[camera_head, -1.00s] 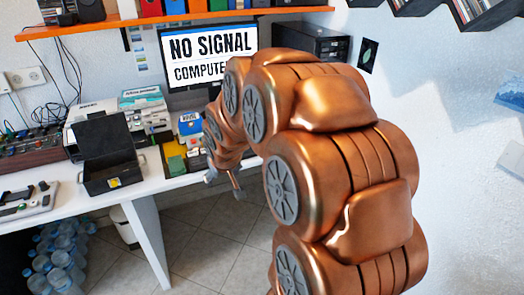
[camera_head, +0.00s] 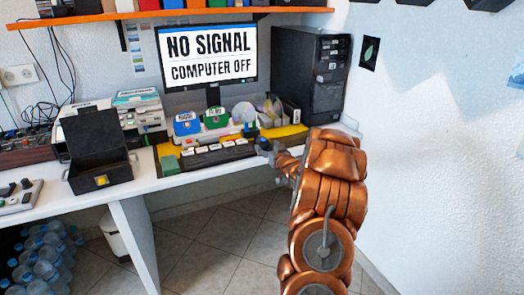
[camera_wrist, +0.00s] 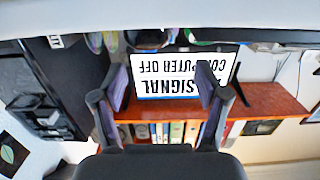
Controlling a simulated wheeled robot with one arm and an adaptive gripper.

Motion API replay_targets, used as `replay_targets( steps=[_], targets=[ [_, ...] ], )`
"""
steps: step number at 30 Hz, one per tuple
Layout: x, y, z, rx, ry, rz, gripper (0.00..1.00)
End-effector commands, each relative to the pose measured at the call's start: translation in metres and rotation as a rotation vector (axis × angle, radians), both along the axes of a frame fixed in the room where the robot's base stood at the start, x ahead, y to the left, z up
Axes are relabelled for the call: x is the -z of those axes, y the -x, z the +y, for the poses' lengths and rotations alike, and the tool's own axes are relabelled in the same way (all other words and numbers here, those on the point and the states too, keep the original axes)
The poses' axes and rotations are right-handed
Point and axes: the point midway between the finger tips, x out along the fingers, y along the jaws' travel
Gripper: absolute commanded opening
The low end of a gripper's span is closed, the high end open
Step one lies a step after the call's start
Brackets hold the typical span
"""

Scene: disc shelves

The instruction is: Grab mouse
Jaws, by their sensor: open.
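I cannot clearly make out a mouse in either view; it may be hidden by my gripper or too small to tell. My gripper (camera_head: 266,148) is at the front edge of the desk, just right of the dark keyboard (camera_head: 217,153). In the wrist view, which is upside down, my gripper (camera_wrist: 165,90) has its two fingers wide apart with nothing between them. Beyond the fingers shows the monitor (camera_wrist: 185,72). In the head view the monitor (camera_head: 208,56) reads "NO SIGNAL COMPUTER OFF".
A black computer tower (camera_head: 311,75) stands at the desk's right end by the wall. An open black box (camera_head: 97,150) sits left on the white desk (camera_head: 152,184). Discs (camera_head: 243,112) stand behind the keyboard. An orange shelf (camera_head: 170,15) runs above. Tiled floor (camera_head: 225,225) is clear in front.

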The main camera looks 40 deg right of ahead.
Motion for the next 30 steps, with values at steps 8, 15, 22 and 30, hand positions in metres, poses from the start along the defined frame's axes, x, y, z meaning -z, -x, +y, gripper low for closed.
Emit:
replay_targets(
  steps=[8, 15, 22, 30],
  targets=[
    [0.008, 0.005, -0.016, -0.003, 0.013, -0.060, 0.74],
    [0.007, -0.013, -0.022, -0.003, 0.013, -0.061, 0.74],
    [0.006, -0.023, -0.025, -0.003, 0.015, -0.061, 0.74],
    [0.006, -0.051, -0.032, -0.003, 0.013, -0.058, 0.74]
  ],
)
